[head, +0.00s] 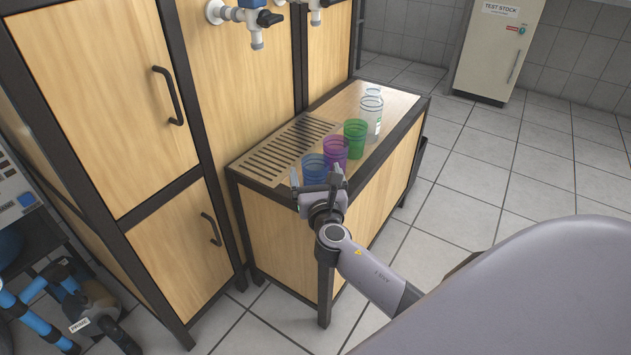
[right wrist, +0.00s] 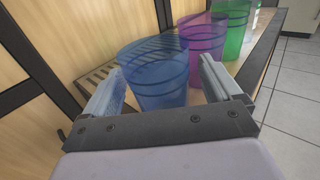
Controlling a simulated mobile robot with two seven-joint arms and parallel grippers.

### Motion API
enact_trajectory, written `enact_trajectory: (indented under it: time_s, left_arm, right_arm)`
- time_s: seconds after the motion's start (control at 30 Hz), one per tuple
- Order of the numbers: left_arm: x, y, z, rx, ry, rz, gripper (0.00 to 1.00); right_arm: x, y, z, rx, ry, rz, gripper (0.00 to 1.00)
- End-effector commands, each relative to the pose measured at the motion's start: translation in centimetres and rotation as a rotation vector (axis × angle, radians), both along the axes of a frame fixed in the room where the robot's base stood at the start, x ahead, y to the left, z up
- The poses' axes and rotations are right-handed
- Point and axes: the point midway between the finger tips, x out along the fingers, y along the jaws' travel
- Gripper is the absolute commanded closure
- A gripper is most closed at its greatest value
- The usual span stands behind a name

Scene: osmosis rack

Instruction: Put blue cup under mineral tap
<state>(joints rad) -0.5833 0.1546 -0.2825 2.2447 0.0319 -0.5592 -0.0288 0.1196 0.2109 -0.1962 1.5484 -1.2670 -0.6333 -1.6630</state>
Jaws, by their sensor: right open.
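The blue cup (head: 315,168) stands upright at the near end of the wooden counter, in front of a row of other cups. In the right wrist view the blue cup (right wrist: 157,76) sits ahead of and between my right gripper's fingers. My right gripper (head: 315,182) is open, with its fingers at the near side of the cup; I cannot tell whether they touch it. Two taps hang on the wooden panel: a left one with a blue part (head: 254,20) and another to its right (head: 315,8). No readable label shows which is mineral. My left gripper is not in view.
A purple cup (head: 336,148), a green cup (head: 355,138) and clear vessels (head: 371,118) stand behind the blue cup. A slotted drain grate (head: 288,148) lies left of them, clear of cups. A tall wooden cabinet (head: 105,90) borders the left.

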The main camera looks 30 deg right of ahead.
Motion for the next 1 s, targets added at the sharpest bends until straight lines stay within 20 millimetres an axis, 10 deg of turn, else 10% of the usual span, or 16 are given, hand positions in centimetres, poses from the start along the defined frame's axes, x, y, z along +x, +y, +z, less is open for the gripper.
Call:
enact_trajectory:
  time_s: [0.27, 0.47, 1.0]
  left_arm:
    - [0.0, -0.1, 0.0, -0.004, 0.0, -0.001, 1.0]
    - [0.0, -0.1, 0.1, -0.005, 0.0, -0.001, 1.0]
    - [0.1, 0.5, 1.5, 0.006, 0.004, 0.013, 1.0]
  right_arm:
    - [0.3, -0.1, 0.0, -0.001, 0.0, 0.001, 0.09]
    - [0.3, -0.1, 0.0, 0.0, 0.0, 0.001, 0.63]
    - [0.3, -0.1, 3.5, 0.0, -0.002, 0.001, 0.68]
